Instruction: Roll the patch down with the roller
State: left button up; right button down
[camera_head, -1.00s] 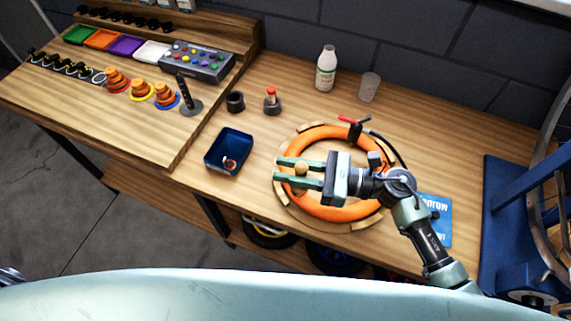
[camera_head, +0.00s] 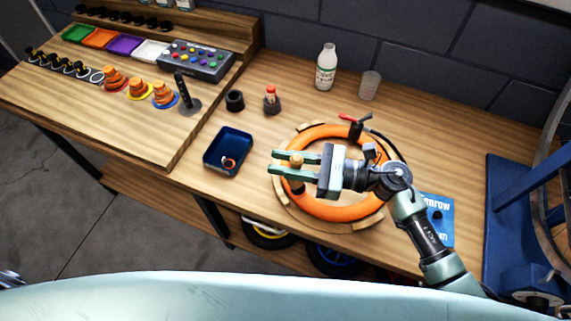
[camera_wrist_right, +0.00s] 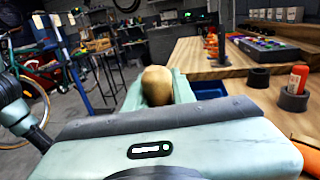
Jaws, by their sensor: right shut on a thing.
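My right gripper (camera_head: 294,166) reaches over the left side of the orange tube ring (camera_head: 352,212) on the bench. It is shut on the roller, whose rounded wooden handle (camera_head: 296,158) shows between the fingers. In the right wrist view the handle (camera_wrist_right: 157,86) stands between the two fingers (camera_wrist_right: 158,92). A dark lower part of the roller shows just under the fingers, at the tube. The patch cannot be made out; the fingers and roller cover that stretch of tube. My left gripper is not in view.
A dark blue tray (camera_head: 228,151) holding a small ring stands left of the tube. A red-topped bottle (camera_head: 271,100), a black cup (camera_head: 235,100), a white bottle (camera_head: 326,67) and a clear cup (camera_head: 369,86) stand behind. A blue stand (camera_head: 515,210) is at right.

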notch_tip(320, 180, up, 7)
jog(key=p, duration=0.4)
dwell(0.6)
